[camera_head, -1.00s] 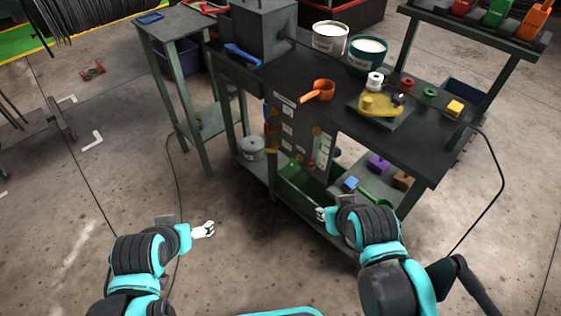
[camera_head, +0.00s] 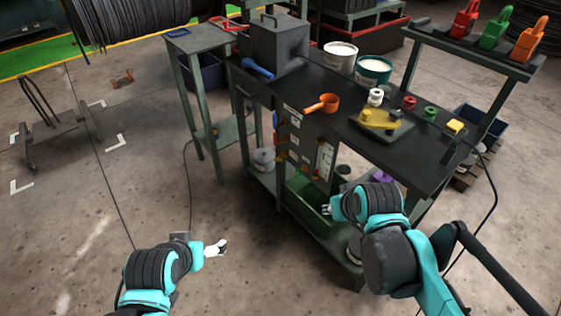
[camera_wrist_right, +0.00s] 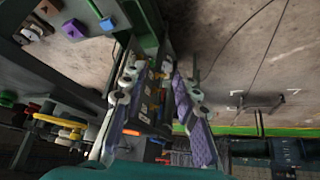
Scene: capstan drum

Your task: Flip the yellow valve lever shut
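A panel (camera_head: 296,140) on the front of the dark workbench carries several small yellow-orange parts; they are too small for me to tell which is the valve lever or how it stands. A yellow piece (camera_head: 379,119) also lies on a grey plate on the bench top; it shows in the right wrist view (camera_wrist_right: 60,121). My right gripper (camera_head: 327,210) is low in front of the bench, near the green bin. In the right wrist view its fingers (camera_wrist_right: 157,85) are apart and empty, with the panel beyond them. My left gripper (camera_head: 219,247) is over the floor, left of the bench, touching nothing.
The bench top (camera_head: 340,85) holds an orange scoop (camera_head: 324,104), tubs (camera_head: 373,70) and colored spools. A green bin (camera_head: 305,194) sits on the lower shelf. A side table (camera_head: 203,45) stands left. A rack (camera_head: 480,52) stands right. Floor at left is mostly clear.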

